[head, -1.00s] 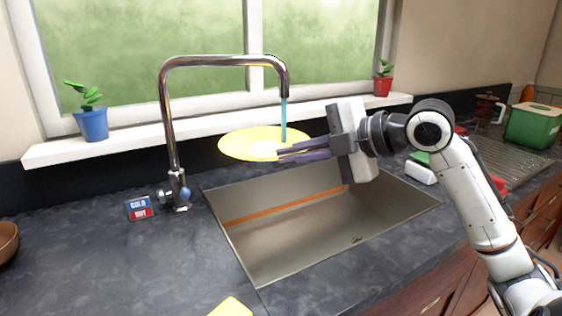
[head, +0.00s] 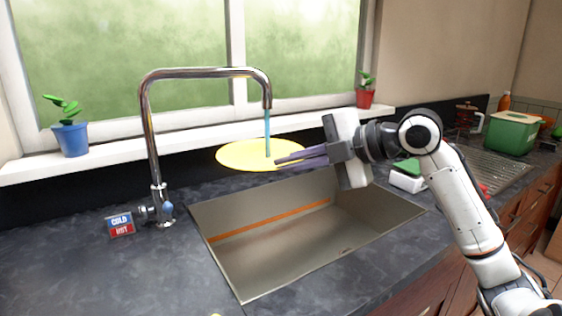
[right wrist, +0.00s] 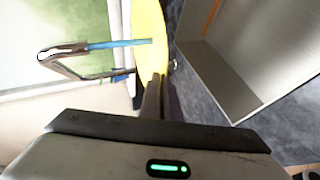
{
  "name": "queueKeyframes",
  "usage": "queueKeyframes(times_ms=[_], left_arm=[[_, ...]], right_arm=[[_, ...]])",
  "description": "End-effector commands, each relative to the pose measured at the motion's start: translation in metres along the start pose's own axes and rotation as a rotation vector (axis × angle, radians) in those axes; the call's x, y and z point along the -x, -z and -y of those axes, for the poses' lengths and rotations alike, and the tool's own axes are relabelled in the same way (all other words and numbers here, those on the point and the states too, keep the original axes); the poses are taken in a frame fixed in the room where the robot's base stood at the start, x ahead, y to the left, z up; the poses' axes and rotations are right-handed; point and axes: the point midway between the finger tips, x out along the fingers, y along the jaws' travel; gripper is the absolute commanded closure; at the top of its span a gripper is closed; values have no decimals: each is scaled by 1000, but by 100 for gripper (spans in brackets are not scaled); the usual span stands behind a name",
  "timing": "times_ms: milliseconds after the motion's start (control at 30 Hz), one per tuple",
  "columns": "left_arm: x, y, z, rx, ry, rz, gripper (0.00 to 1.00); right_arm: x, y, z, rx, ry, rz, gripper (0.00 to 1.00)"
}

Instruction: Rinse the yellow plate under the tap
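The yellow plate (head: 240,155) is held up over the back edge of the sink (head: 290,240). My right gripper (head: 284,161) is shut on the plate's right rim, and the plate also shows between its fingers in the right wrist view (right wrist: 150,45). The chrome tap (head: 150,130) arches over from the left. A blue stream of water (head: 267,128) runs down from its spout and meets the plate's upper face right of its middle. The stream also shows in the right wrist view (right wrist: 115,44). My left gripper is not in view.
A cold/hot sign (head: 121,225) stands left of the tap base. A blue plant pot (head: 71,139) and a red pot (head: 364,97) sit on the window sill. A green container (head: 510,133) stands at the far right. The counter at front left is clear.

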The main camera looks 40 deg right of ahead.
Motion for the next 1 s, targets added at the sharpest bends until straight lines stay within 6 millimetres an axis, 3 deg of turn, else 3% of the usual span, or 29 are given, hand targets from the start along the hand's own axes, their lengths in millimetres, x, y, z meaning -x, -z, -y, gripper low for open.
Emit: queueKeyframes(times_ms=[1000], left_arm=[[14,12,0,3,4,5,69]], right_arm=[[-20,71,2,2,-1,0,100]])
